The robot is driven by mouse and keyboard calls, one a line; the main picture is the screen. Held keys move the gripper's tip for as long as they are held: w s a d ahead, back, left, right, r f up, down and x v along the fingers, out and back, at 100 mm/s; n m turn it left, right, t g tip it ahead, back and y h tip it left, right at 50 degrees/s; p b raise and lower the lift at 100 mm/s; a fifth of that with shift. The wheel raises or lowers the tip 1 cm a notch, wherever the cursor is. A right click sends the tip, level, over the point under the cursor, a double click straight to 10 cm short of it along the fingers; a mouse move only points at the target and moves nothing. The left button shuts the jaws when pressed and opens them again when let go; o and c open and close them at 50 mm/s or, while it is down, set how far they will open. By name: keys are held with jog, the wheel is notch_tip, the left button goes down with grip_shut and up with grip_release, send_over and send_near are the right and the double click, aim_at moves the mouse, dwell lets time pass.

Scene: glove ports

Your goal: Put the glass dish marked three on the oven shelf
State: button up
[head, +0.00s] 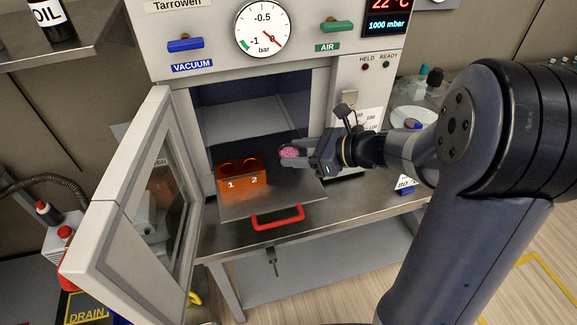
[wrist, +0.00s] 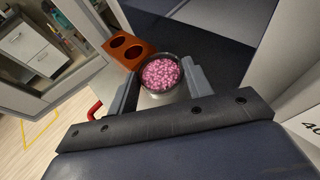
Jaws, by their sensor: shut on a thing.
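My gripper (head: 296,153) is shut on a small round dish (head: 291,152) filled with pink granules. The wrist view shows the dish (wrist: 162,74) between the two fingers of my gripper (wrist: 162,82), with its dark rim up and roughly level. No number shows on the dish in either view. The metal oven shelf (head: 290,203) is pulled out at the oven mouth and has a red handle. The dish is over the right part of this shelf; I cannot tell whether it touches it.
An orange block (head: 242,180) with two holes marked 1 and 2 stands on the shelf's left part; it also shows in the wrist view (wrist: 128,47). The oven door (head: 150,200) stands open at left. A white plate (head: 412,117) lies at right.

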aim_at(297, 177)
jog(key=shift+f, duration=2.7)
jog(key=shift+b, duration=0.3)
jog(key=shift+f, duration=0.25)
jog(key=o, duration=1)
jog(key=shift+r, duration=0.1)
jog(key=shift+c, duration=0.2)
jog(key=shift+r, duration=0.1)
jog(key=shift+d+r, duration=0.2)
jog(key=v, duration=1.1)
jog(key=shift+s+d, duration=0.2)
jog(key=shift+d, duration=0.05)
